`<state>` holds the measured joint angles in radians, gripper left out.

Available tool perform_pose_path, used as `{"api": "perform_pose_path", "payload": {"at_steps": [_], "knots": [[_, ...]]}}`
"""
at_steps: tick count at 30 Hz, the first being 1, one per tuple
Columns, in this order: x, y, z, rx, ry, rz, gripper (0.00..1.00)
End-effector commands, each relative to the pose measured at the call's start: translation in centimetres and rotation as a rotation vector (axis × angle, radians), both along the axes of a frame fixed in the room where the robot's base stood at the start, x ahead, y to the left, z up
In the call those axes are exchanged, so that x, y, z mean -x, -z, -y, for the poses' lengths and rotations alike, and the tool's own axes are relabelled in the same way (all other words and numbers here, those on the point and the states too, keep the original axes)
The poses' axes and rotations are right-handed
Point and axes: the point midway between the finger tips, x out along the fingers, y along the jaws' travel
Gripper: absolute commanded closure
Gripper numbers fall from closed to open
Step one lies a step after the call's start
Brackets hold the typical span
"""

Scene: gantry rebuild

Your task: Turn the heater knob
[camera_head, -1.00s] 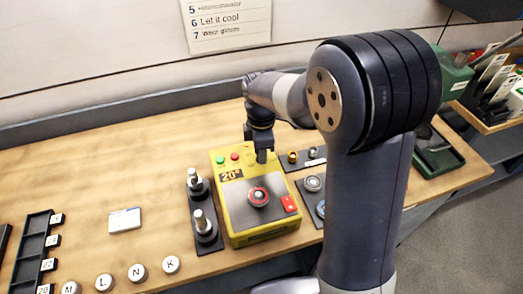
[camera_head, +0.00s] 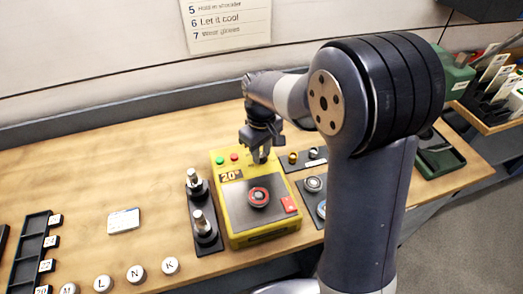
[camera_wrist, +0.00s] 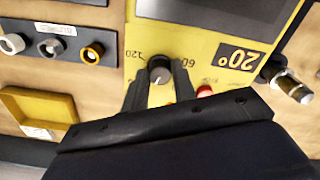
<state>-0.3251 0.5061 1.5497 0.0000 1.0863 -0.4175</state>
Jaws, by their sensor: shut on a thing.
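The yellow heater box (camera_head: 234,217) stands on the wooden bench in the head view, its display (camera_head: 231,175) reading 20°. It also shows in the wrist view (camera_wrist: 195,60), with the display (camera_wrist: 238,57) upside down. My gripper (camera_head: 259,157) is at the back edge of the box top. In the wrist view my gripper (camera_wrist: 158,80) is shut on the dark heater knob (camera_wrist: 159,69), one finger at each side. A white mark shows on the knob, with the printed numbers 120 and 60 near it. In the head view my gripper hides the knob.
A red button (camera_wrist: 204,91) lies close to my finger. A black rack with metal posts (camera_head: 204,228) stands left of the box. Small dark plates with fittings (camera_head: 303,158) lie to the right. The bench further left holds a white card (camera_head: 124,221) and lettered discs.

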Motion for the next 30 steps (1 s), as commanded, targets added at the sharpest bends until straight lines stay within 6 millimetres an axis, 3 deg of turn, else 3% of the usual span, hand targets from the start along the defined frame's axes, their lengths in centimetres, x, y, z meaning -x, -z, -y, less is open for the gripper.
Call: {"api": "perform_pose_path", "payload": {"at_steps": [30], "knots": [[-0.07, -0.06, -0.03, -0.002, 0.963, 0.002, 0.97]]}}
